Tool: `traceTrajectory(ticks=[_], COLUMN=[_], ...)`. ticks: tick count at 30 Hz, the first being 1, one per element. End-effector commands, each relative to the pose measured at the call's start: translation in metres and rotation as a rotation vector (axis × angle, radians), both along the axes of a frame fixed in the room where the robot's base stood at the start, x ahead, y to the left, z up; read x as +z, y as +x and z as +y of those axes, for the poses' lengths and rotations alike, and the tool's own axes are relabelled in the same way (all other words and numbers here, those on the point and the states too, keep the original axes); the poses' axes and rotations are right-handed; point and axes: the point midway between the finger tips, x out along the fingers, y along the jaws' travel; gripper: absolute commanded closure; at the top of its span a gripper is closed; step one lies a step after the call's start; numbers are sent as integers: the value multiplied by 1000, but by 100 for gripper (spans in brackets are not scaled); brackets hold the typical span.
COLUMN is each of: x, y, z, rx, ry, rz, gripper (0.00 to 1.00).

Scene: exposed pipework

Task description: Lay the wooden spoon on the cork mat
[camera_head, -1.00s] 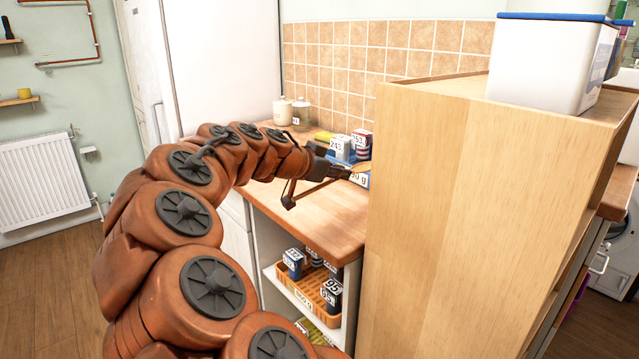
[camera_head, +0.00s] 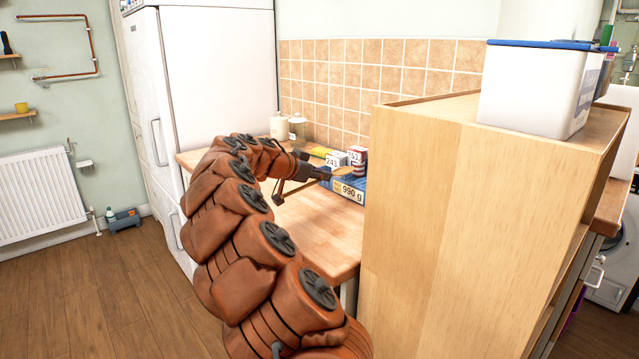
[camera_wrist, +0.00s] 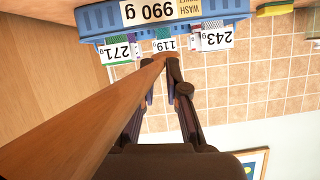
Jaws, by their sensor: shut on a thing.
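My gripper (camera_head: 325,173) is shut on the wooden spoon (camera_wrist: 95,118) and holds it above the worktop. In the wrist view the spoon's handle runs from the lower left up to between the two fingertips (camera_wrist: 162,75). In the head view the handle slants down to the left of the gripper, and a pale bowl end shows just past the fingertips, in front of the blue crate. I cannot make out the cork mat in either view.
A blue crate (camera_head: 352,190) labelled 990 g holds several labelled packs on the wooden worktop (camera_head: 325,235). Two jars (camera_head: 298,128) stand at the back. A tall wooden cabinet (camera_head: 440,220) blocks the right, with a white tub (camera_head: 530,90) on top. A white fridge (camera_head: 215,80) stands left.

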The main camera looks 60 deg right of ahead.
Motion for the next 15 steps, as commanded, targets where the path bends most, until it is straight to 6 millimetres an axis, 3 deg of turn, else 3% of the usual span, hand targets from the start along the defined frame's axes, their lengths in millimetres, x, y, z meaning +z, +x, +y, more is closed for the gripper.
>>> traceTrajectory(ticks=[6,15], x=[-2,-13], y=[13,15], z=[-12,-15], rx=[3,0], ry=[0,0], rz=[-1,0], gripper=[100,100])
